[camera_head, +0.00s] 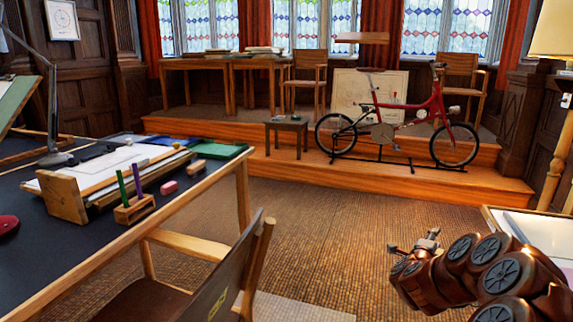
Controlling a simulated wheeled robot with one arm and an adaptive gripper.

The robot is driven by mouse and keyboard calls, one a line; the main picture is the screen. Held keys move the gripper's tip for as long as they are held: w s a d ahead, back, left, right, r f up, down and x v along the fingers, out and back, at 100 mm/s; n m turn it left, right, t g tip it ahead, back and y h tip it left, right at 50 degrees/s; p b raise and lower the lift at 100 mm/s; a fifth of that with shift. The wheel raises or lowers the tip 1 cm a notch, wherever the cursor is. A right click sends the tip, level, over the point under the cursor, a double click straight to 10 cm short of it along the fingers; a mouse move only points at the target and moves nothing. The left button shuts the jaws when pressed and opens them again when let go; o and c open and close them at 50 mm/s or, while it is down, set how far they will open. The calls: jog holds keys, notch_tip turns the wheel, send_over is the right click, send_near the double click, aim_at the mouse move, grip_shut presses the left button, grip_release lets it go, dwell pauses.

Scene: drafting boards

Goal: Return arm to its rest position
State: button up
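My arm (480,275) is folded at the lower right, brown with round dark joint covers. My gripper (413,243) is at its left end, above the carpet and to the right of the chair. It is small and partly hidden by its own parts, so I cannot tell whether it is open or shut. I see no object in it.
A dark drafting table (60,250) with a wooden holder (135,208) of pens stands left. A chair (215,290) stands before it. A board (525,235) lies right, by the arm. A red bicycle (430,105) stands on the step. The central carpet (340,215) is clear.

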jog(key=a+r+n+t+y+p, duration=0.1)
jog(key=a+r+n+y+p, duration=0.6)
jog(key=a, duration=0.5)
jog(key=a+r+n+y+p, duration=0.3)
jog(key=a+r+n+y, duration=0.15)
jog(key=a+r, duration=0.65)
jog(key=s+a+r+n+g+y+p, duration=0.25)
jog(key=s+a+n+p, duration=0.25)
jog(key=s+a, duration=0.4)
jog(key=s+a+r+n+g+y+p, duration=0.1)
jog(key=s+a+r+n+g+p, duration=0.15)
jog(key=s, duration=0.45)
jog(key=s+a+r+n+g+p, duration=0.1)
jog(key=s+a+n+g+p, duration=0.1)
jog(key=s+a+g+p, duration=0.3)
jog(key=s+d+r+n+g+h+p, duration=0.1)
jog(key=s+d+r+p, duration=0.1)
jog(key=s, duration=0.7)
jog(key=s+d+r+n+g+h+p, duration=0.1)
jog(key=s+d+r+g+p, duration=0.1)
jog(key=s, duration=0.7)
jog(key=s+d+r+n+g+p, duration=0.1)
jog(key=s+d+r+g+p, duration=0.1)
jog(key=s, duration=0.8)
notch_tip(320, 180, up, 3)
jog(key=shift+d+f+n+h+p, duration=0.1)
jog(key=shift+d+n+h+p, duration=0.25)
jog(key=shift+d+p, duration=0.6)
